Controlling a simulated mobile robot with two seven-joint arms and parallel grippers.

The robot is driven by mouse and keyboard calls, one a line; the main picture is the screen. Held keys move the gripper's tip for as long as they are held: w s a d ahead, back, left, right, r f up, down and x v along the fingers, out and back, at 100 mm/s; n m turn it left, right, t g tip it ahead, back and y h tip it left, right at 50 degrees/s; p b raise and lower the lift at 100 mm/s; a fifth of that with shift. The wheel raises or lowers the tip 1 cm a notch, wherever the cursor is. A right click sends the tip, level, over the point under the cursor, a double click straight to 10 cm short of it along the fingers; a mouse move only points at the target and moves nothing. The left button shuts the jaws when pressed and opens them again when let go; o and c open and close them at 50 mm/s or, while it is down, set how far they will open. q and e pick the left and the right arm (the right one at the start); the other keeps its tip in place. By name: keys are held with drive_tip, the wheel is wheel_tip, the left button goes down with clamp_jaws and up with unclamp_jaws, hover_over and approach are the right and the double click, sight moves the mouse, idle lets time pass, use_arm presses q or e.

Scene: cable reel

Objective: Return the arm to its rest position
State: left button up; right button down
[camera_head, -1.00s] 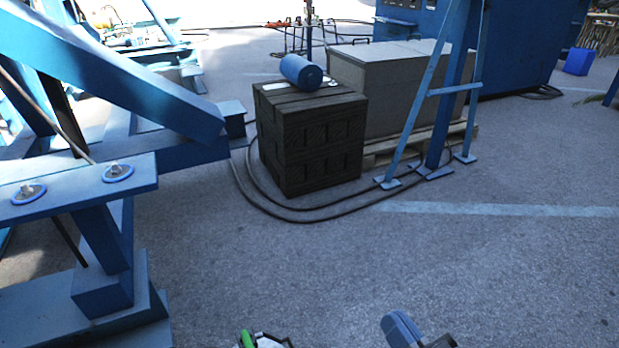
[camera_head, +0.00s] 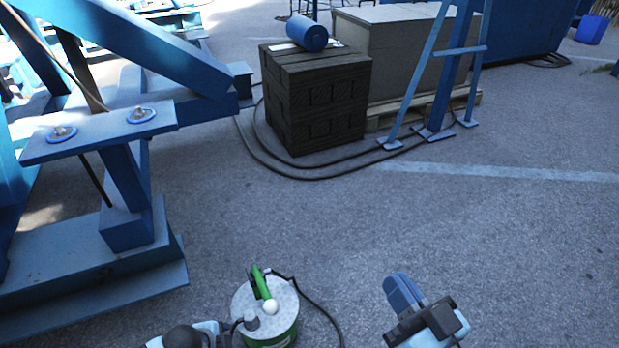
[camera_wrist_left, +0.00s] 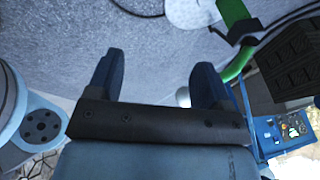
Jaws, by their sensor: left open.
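My left gripper (camera_wrist_left: 155,78) shows in the left wrist view with its two dark blue fingers apart and nothing between them. In the head view only dark and pale parts of my left arm show at the bottom edge; its fingers cannot be made out. My right gripper (camera_head: 402,290) points forward at the bottom right of the head view, over bare ground. Its blue fingers overlap from this angle, so the gap is unclear. A round green drum with a pale top (camera_head: 283,308) and a green handle (camera_head: 262,283) is beside my left arm.
A dark crate stack (camera_head: 318,108) carries a blue cylinder (camera_head: 307,33). A grey box (camera_head: 395,45) stands behind it on a pallet. Blue steelwork (camera_head: 128,215) fills the left. Black cable (camera_head: 300,178) loops around the crates. The pavement at centre and right is clear.

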use_arm(q)
drive_tip(key=s+d+r+n+t+h, duration=0.2)
drive_tip(key=r+t+h, duration=0.1)
drive_tip(key=r, duration=0.7)
drive_tip(key=s+d+r+n+t+h, duration=0.2)
drive_tip(key=r+n+t+h, duration=0.1)
drive_tip(key=r, duration=0.7)
drive_tip(key=s+d+r+n+t+h, duration=0.2)
drive_tip(key=s+r+t, duration=0.15)
drive_tip(key=r, duration=0.65)
drive_tip(key=w+d+r+n+t+y, duration=0.1)
drive_tip(key=w+d+r+n+t, duration=0.3)
drive_tip(key=r+n, duration=0.2)
drive_tip(key=s+a+r+g+y+p, duration=0.4)
drive_tip(key=a+r+g+y+p, duration=0.2)
drive_tip(key=p, duration=3.2)
drive_tip(key=shift+s+a+r, duration=0.2)
drive_tip(key=shift+a+r, duration=0.15)
drive_tip(key=shift+a, duration=0.85)
use_arm(e)
drive_tip(key=s+d+r+g+h, duration=0.4)
drive_tip(key=d+r+g+h, duration=0.2)
drive_tip(key=d+r, duration=0.1)
drive_tip(key=shift+d, duration=0.45)
use_arm(q)
drive_tip(key=shift+g, duration=0.25)
